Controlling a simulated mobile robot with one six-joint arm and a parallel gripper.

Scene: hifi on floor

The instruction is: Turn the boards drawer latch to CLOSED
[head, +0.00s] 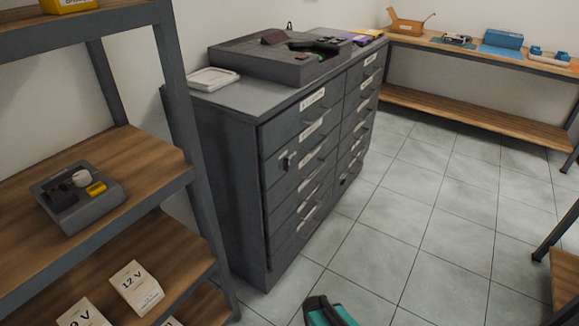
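A dark grey drawer cabinet (232,190) stands in the middle of the head view, with two columns of drawers. The drawers carry white labels and small handles; the label writing is too small to read, so I cannot tell which is the boards drawer. A small latch-like fitting (286,162) with a light part sits at the left of the second drawer down in the near column. Its setting is too small to tell. All the drawers look shut. A teal and black part of mine shows at the bottom edge; my gripper's fingers are not in view.
A grey tray unit (262,62) and a white tray (213,79) lie on the cabinet top. A shelf rack (150,160) with boxes (137,287) stands close on the left. A workbench (470,52) runs along the back. The tiled floor (430,215) right of the cabinet is clear.

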